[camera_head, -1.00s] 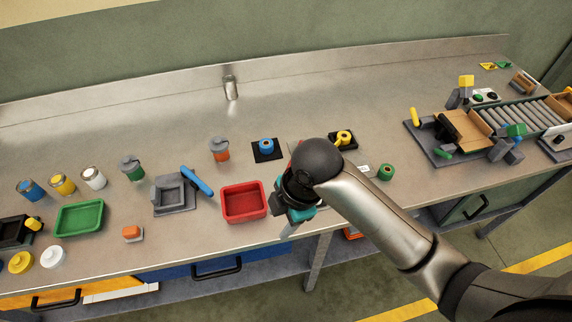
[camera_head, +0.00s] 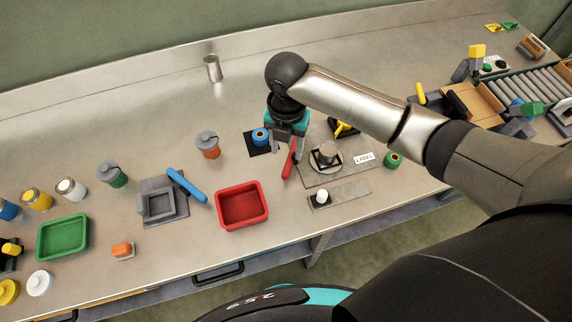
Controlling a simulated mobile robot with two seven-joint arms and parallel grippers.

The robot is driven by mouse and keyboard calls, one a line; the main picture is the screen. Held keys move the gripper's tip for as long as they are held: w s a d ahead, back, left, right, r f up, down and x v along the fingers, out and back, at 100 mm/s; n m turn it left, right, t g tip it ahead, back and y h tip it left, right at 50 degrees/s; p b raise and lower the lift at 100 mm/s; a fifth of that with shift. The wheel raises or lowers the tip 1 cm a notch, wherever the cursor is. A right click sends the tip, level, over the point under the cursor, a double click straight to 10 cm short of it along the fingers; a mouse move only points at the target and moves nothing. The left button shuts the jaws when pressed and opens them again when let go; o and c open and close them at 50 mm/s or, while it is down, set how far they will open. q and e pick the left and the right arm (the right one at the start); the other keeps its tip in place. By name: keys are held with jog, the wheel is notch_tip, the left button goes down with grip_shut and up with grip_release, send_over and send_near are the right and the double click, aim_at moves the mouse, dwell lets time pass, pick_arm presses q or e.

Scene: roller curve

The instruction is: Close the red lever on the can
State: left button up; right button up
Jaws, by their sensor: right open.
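The red lever (camera_head: 289,164) stands up at a tilt at the left end of a grey fixture plate (camera_head: 314,174). A grey-brown can (camera_head: 328,150) sits in a round holder on that plate, to the right of the lever. My right gripper (camera_head: 288,148) is open above the plate, with its fingers pointing down at the lever's upper end. The lever's top is partly hidden by the gripper, and I cannot tell whether the fingers touch it. My left gripper is not in view.
A white label (camera_head: 364,158) lies right of the can. A red tray (camera_head: 242,204) stands left of the fixture, and a blue roll (camera_head: 261,136) on a black base is close to the gripper's left. A green roll (camera_head: 393,160) stands to the right. The bench behind is mostly clear.

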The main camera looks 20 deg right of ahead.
aim_at(287, 170)
notch_tip(287, 170, down, 9)
jog(key=shift+w+b, duration=0.1)
jog(key=shift+b, duration=0.2)
jog(key=shift+f, duration=0.35)
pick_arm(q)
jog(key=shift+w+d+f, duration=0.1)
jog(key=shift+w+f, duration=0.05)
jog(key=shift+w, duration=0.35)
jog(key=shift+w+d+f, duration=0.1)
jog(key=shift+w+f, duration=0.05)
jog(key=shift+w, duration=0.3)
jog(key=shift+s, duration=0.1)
pick_arm(e)
grip_shut()
